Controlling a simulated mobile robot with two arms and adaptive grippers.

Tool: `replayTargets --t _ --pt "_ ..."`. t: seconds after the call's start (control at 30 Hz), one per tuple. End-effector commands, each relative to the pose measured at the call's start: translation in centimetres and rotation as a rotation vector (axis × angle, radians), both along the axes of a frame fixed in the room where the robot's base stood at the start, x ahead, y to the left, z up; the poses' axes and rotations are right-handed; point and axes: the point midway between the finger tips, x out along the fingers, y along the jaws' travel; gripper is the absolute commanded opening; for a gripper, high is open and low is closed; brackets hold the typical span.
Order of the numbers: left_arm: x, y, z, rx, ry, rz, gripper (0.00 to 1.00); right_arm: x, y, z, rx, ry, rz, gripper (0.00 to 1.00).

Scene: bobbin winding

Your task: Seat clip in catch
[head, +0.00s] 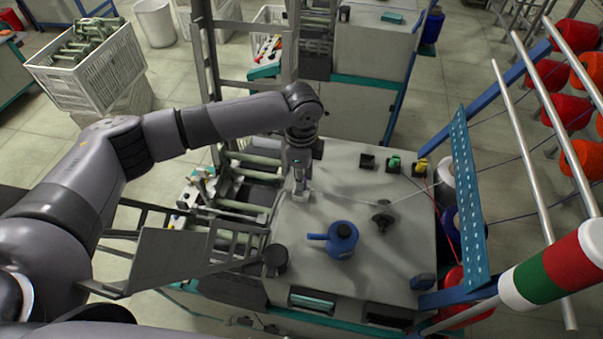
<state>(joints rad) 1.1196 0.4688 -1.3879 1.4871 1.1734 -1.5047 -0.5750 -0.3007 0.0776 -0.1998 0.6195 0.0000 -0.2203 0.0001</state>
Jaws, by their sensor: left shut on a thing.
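My left gripper (300,188) points down over the left part of the grey machine top (330,185). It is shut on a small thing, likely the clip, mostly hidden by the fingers. A pale thread (350,199) runs from near the gripper rightward past a dark guide (382,218). I cannot tell for sure which part is the catch. My right gripper is not in view.
A blue can with a spout (340,240) stands front centre on the top, with a dark round knob (275,258) to its left. A blue perforated rail (467,190) and metal rods border the right side. Bare top lies between the gripper and the holders.

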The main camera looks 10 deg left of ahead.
Motion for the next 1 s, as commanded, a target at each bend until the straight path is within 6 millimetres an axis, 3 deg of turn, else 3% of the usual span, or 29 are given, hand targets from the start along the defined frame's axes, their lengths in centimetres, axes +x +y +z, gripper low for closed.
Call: replayTargets --t 0.8,1.0 --pt "0.0 0.0 -2.5 0.0 0.0 0.0 0.0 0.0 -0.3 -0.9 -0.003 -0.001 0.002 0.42" --pt "0.0 0.0 -2.4 0.0 0.0 0.0 0.0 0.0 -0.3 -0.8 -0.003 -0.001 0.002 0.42"
